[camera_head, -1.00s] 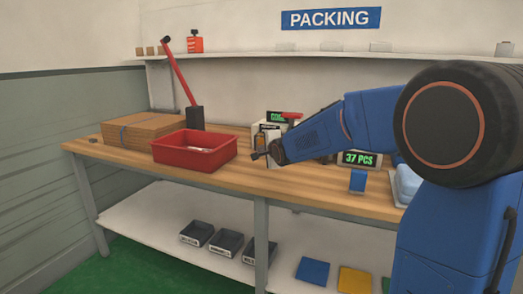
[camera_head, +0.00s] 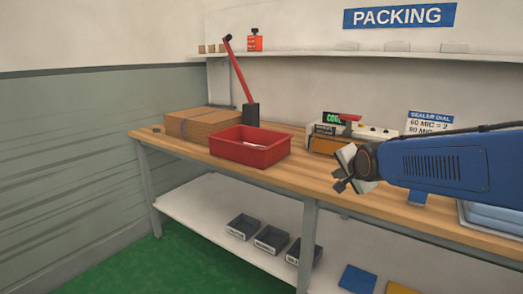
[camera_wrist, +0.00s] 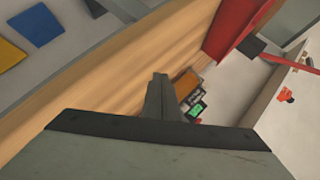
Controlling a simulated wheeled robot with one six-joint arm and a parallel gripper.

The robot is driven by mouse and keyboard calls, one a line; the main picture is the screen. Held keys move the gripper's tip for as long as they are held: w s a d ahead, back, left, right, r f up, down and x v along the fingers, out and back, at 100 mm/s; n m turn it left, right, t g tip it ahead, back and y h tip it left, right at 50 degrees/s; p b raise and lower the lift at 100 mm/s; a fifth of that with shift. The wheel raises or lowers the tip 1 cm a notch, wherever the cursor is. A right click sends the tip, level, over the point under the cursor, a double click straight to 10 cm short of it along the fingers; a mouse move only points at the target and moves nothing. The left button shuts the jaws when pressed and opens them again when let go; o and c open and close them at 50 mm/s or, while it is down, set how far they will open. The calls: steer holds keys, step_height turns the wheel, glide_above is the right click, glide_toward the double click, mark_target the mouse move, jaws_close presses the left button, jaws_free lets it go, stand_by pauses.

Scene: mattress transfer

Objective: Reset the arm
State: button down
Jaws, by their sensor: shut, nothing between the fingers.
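My arm (camera_head: 430,163) is blue and reaches in from the right edge in the head view. My gripper (camera_head: 339,186) is at its left end, above the front part of the wooden workbench (camera_head: 290,175). Its fingers are shut with nothing between them. In the wrist view the closed dark fingers (camera_wrist: 159,95) point at the tilted bench top. The gripper appears apart from the things on the bench.
A red bin (camera_head: 250,158) stands left of my gripper. Behind are cardboard sheets (camera_head: 200,124), a red-handled lever tool (camera_head: 240,80) and a sealer (camera_head: 348,130) with a green display. Blue trays (camera_head: 490,218) lie at right. Dark bins (camera_head: 270,240) sit on the lower shelf.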

steer(key=s+d+f+n+g, duration=0.1)
steer(key=s+f+n, duration=0.3)
steer(key=s, duration=0.7)
steer(key=s+d+f+n+g, duration=0.1)
steer(key=s+f+n+g, duration=0.2)
steer(key=s, duration=0.9)
steer(key=s+d+f+n+g, duration=0.1)
steer(key=s+f+n, duration=0.4)
steer(key=s, duration=0.6)
steer(key=shift+s+f+g+h, duration=0.3)
steer(key=shift+s+f+g, duration=0.1)
steer(key=shift+g, duration=0.5)
